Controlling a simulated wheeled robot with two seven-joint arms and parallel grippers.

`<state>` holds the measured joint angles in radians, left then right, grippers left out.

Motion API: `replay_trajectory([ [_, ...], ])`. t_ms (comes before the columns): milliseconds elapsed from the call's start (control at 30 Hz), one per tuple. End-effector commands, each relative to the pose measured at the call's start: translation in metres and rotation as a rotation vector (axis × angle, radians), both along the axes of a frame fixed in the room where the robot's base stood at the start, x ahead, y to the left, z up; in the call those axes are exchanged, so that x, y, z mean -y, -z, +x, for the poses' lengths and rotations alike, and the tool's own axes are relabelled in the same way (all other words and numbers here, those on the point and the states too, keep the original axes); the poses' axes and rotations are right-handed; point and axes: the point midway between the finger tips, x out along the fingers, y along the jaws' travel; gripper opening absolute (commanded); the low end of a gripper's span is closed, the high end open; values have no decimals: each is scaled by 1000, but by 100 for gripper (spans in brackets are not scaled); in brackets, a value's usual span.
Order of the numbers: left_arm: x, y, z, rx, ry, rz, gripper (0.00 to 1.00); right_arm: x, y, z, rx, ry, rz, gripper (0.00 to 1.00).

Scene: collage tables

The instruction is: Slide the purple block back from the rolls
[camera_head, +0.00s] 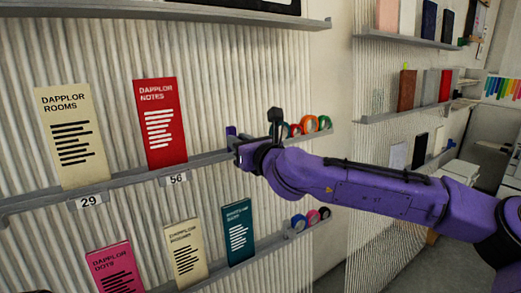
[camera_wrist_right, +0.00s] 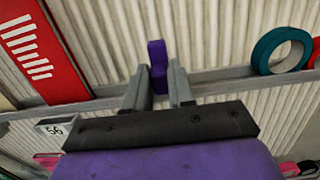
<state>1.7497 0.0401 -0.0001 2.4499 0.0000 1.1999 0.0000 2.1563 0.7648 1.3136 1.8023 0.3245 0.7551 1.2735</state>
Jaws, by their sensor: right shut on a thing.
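The purple block (camera_wrist_right: 157,62) stands upright on the grey shelf ledge, between the two fingers of my right gripper (camera_wrist_right: 160,80), which is shut on it. In the head view only a small purple edge of the block (camera_head: 231,131) shows beside my right gripper (camera_head: 237,146). The rolls stand on the same ledge to the right: a teal roll (camera_wrist_right: 282,52) and part of a red roll (camera_wrist_right: 316,56) in the wrist view. In the head view an orange-red roll (camera_head: 309,125) and a green roll (camera_head: 325,122) show past my wrist. My left gripper is out of view.
A red booklet (camera_head: 160,123) and a cream booklet (camera_head: 71,136) lean on the ledge to the left, with tags 56 (camera_head: 177,179) and 29 (camera_head: 88,201) below. A lower ledge holds more booklets and small rolls (camera_head: 312,216). Ledge between block and teal roll is clear.

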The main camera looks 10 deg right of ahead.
Motion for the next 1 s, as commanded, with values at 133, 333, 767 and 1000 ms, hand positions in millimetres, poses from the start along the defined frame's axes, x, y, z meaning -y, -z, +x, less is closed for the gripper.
replay_trajectory([
  [133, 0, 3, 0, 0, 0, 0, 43, -7, -1, -3, 0, 0, -1, 0],
  [333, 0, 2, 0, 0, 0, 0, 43, -6, -1, -2, 0, 1, -1, 0],
  [767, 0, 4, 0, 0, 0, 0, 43, -5, 0, -5, 0, 1, 0, 49],
  [1000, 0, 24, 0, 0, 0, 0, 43, 12, 2, -49, 4, 1, 1, 49],
])
